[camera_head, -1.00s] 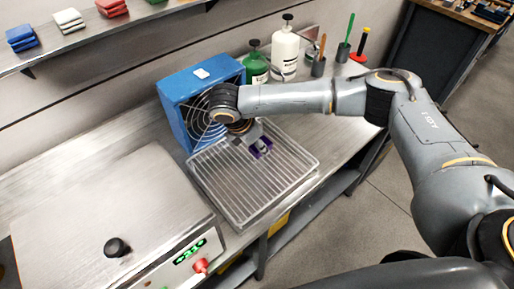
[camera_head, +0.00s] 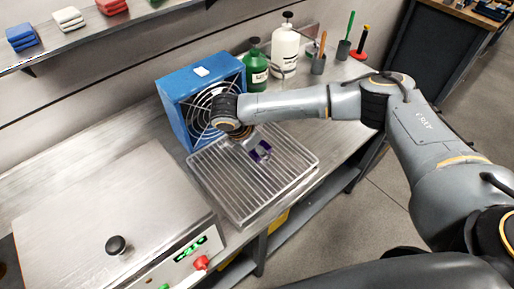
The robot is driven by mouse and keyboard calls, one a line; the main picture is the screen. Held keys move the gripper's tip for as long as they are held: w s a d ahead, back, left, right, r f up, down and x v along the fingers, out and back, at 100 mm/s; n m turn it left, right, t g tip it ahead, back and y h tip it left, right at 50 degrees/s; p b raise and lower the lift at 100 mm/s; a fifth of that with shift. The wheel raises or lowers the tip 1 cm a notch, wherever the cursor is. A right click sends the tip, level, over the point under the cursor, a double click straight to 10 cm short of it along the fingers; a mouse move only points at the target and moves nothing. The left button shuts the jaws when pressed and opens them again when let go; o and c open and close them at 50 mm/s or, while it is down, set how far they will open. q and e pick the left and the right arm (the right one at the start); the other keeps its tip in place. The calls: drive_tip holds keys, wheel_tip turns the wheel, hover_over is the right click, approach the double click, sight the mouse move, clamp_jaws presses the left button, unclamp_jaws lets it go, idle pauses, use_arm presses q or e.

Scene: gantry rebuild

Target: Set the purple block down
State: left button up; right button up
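The purple block (camera_head: 254,156) is at the fingertips of my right gripper (camera_head: 260,151), over the back middle of the wire rack tray (camera_head: 232,203). A grey finger crosses the front of the block, so only parts of it show on either side. The gripper appears shut on the block. The block is low over the bars; I cannot tell whether it touches them. My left gripper is not in view.
A blue fan box (camera_head: 178,118) stands right behind the tray. A steel machine (camera_head: 100,205) with a black knob and red button is at left. A green bottle (camera_head: 256,68) and white bottle (camera_head: 285,48) stand behind. The tray's front half is clear.

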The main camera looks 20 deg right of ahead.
drive_tip(key=b+v, duration=0.2)
drive_tip(key=v, duration=1)
